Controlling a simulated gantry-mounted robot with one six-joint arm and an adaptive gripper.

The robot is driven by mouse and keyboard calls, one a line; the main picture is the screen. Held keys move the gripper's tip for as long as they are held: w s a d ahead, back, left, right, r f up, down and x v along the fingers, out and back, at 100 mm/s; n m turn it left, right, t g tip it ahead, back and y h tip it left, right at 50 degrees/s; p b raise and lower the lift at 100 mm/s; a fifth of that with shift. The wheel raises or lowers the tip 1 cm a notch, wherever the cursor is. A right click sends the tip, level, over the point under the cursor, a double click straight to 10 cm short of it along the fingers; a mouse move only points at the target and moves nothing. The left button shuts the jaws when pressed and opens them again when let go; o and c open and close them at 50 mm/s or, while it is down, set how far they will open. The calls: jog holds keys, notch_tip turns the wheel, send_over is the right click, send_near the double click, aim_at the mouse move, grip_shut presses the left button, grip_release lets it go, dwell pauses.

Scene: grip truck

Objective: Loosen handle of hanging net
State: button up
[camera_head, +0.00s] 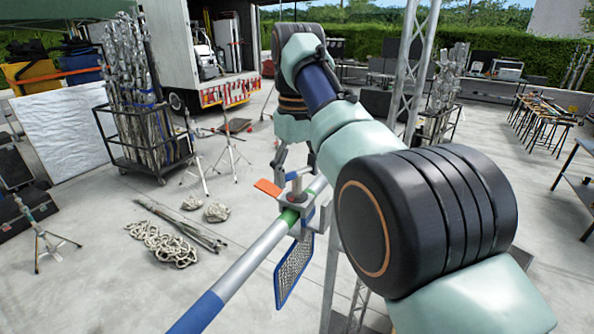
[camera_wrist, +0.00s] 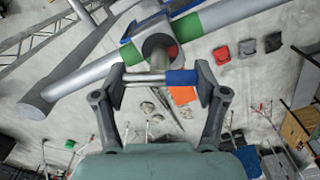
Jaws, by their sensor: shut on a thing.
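The hanging net (camera_head: 293,270) is a mesh panel in a blue frame, hanging below a grey pole (camera_head: 248,262) with green and blue bands. A metal clamp (camera_head: 307,217) joins them at the green band. The clamp's handle (camera_wrist: 145,78) is a short silver bar with a blue end, seen in the wrist view. My gripper (camera_wrist: 160,84) is shut on this handle, one finger at each end. In the head view my gripper (camera_head: 292,172) is above the clamp, partly hidden by my arm. An orange tab (camera_head: 267,187) sticks out beside the clamp.
A lattice truss (camera_head: 416,70) stands behind my arm. A cart of metal stands (camera_head: 135,100) and a truck (camera_head: 215,60) are at the back left. Rope (camera_head: 165,243) and poles lie on the floor. The concrete at lower left is mostly clear.

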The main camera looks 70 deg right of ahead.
jog(key=shift+n, duration=0.3)
jog(key=o, duration=1.2)
jog(key=shift+c, duration=0.2)
